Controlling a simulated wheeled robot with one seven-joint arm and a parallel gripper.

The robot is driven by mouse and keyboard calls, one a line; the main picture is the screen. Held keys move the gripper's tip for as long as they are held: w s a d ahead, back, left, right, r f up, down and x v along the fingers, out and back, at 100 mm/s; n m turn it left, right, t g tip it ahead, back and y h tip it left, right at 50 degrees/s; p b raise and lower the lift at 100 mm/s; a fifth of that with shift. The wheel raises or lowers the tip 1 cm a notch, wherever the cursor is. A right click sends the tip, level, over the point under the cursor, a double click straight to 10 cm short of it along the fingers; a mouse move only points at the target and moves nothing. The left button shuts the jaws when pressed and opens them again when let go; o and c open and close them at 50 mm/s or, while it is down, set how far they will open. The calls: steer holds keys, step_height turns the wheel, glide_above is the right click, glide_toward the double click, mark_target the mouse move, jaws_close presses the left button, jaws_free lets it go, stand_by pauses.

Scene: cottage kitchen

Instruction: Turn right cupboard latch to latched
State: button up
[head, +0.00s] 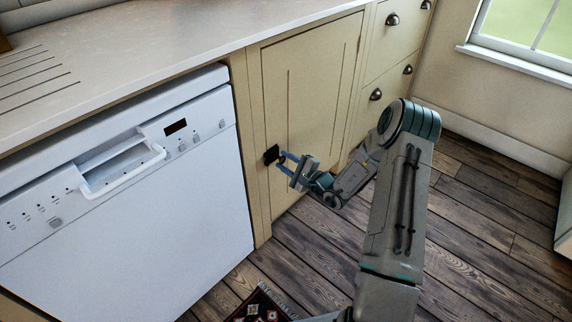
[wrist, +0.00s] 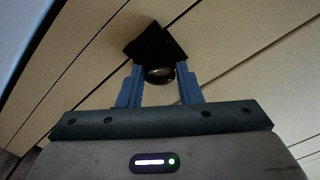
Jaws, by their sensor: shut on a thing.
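The right cupboard latch (head: 271,155) is a small dark fitting at the left edge of a closed cream cupboard door (head: 318,95). In the wrist view it shows as a black plate (wrist: 156,44) with a round dark knob (wrist: 160,75) below it. My gripper (head: 284,158) reaches the latch from the right, with its blue fingers at the fitting. In the wrist view the fingers (wrist: 160,80) stand on both sides of the knob, shut on it. The fingers partly hide the knob, and I cannot tell which way the latch is turned.
A white dishwasher (head: 130,210) with a protruding handle (head: 125,172) stands just left of the cupboard. A pale worktop (head: 180,45) runs above. Drawers with dark cup pulls (head: 392,19) are to the right. A patterned rug (head: 262,306) lies on the wooden floor, which is open at right.

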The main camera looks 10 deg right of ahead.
steer(key=n+b, duration=0.2)
steer(key=n, duration=0.2)
steer(key=shift+f+b, duration=0.15)
steer(key=shift+b, duration=0.25)
steer(key=shift+n+b, duration=0.9)
steer(key=shift+n, duration=0.3)
steer(key=o, duration=1)
steer(key=shift+d, duration=0.1)
steer(key=p+v, duration=0.3)
steer(key=v, duration=1)
steer(key=shift+s+d, duration=0.25)
steer(key=shift+s, duration=0.1)
steer(key=shift+r, duration=0.2)
